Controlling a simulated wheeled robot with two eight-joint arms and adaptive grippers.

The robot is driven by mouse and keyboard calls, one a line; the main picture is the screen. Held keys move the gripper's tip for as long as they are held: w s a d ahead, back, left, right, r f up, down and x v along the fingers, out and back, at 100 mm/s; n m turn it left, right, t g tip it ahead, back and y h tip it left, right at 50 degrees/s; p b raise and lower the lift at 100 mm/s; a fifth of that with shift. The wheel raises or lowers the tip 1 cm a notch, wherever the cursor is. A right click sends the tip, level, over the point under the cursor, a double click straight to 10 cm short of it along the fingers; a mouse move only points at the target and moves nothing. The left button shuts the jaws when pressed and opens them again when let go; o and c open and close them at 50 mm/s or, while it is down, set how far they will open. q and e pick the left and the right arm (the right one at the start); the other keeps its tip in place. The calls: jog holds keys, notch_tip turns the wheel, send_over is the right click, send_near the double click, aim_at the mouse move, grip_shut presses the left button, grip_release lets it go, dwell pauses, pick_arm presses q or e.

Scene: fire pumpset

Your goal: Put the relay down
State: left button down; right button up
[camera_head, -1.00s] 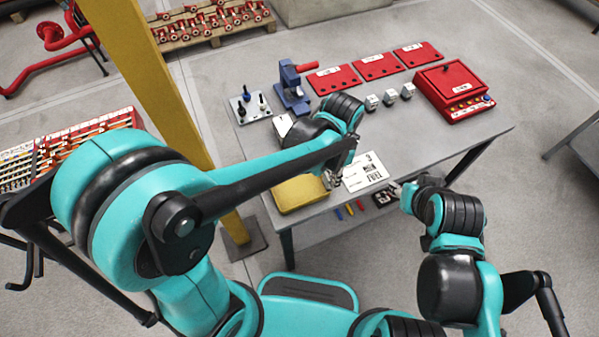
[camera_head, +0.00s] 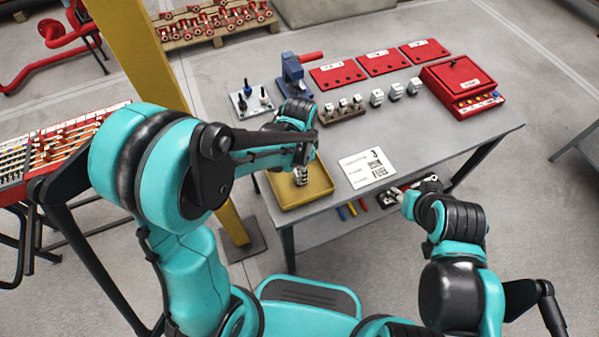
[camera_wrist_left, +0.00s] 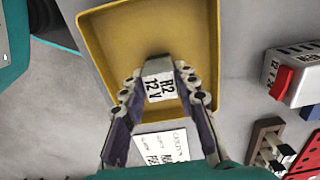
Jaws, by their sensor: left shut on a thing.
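The relay (camera_wrist_left: 158,85), a light block marked "R2 12 V", is between the fingers of my left gripper (camera_wrist_left: 156,92) in the left wrist view. My left gripper (camera_head: 302,166) is shut on it and points down over the yellow tray (camera_head: 312,198) in the head view. The tray (camera_wrist_left: 140,35) shows no other object in its visible part. I cannot tell whether the relay touches the tray floor. My right gripper (camera_head: 398,192) is at the table's front edge, small and dark, its fingers unclear.
A printed card (camera_head: 367,169) lies right of the tray. A yellow post (camera_head: 172,75) rises left of the table.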

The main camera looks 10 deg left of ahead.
pick_arm(q)
jog(key=shift+r, duration=0.1)
jog(key=shift+f, duration=0.2)
jog(key=c, duration=1.2)
grip_release()
jog(key=shift+o, duration=0.2)
jog(key=shift+r, duration=0.3)
notch_tip(320, 180, up, 11)
jog(key=p, duration=0.4)
jog(key=s+a+r+n+t, duration=0.6)
jog(key=s+a+n+t, duration=0.1)
jog(key=s+n, duration=0.3)
jog(key=shift+a+r+n, duration=0.4)
jog(key=shift+a+n, duration=0.2)
jog(key=shift+a, duration=0.25)
